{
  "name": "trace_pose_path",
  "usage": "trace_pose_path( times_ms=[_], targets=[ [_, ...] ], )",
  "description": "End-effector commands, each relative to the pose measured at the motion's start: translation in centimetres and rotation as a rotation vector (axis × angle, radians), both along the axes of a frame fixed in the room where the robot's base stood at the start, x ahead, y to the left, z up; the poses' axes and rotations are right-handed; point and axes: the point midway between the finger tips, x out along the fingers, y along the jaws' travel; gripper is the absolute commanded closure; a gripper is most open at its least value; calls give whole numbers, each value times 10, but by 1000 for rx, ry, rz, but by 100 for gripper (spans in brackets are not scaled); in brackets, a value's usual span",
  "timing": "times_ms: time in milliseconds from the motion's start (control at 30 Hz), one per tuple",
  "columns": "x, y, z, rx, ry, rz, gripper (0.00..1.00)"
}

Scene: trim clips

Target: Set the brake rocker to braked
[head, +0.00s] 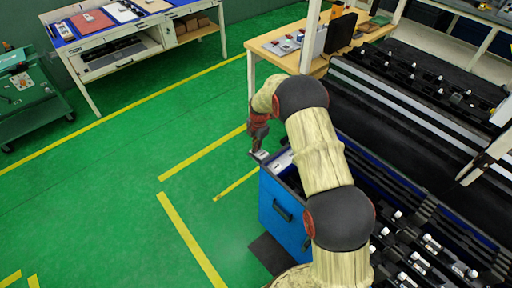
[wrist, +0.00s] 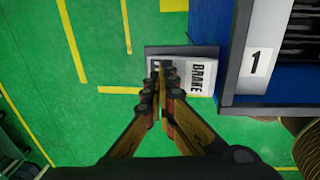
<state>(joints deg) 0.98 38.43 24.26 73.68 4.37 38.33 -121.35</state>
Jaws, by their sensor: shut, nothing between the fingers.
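A small grey bracket with a white plate marked BRAKE (wrist: 197,77) sticks out from the side of a blue cabinet in the wrist view. In the head view the bracket (head: 260,155) shows small at the cabinet's left corner. My gripper (wrist: 162,72) is shut and empty, its fingertips over the left part of the BRAKE plate. In the head view my gripper (head: 258,138) points down just above the bracket. The fingers cover most of the place where the rocker sits, so its position cannot be told. Whether the tips touch it is unclear.
The blue cabinet (head: 278,217) stands beside the bracket, with a label 1 (wrist: 257,62) on it. Black racks with several clips (head: 420,245) fill the right. A wooden table (head: 262,45) stands behind.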

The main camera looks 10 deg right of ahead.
Motion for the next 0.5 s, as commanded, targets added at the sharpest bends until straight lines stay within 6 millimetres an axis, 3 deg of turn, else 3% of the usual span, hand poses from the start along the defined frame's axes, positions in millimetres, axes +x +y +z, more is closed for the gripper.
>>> trace_pose_path(
  times_ms=[100,500],
  targets=[
    [-6,1,-9,1,14,1,100],
    [-8,0,-5,0,17,0,100]
  ],
)
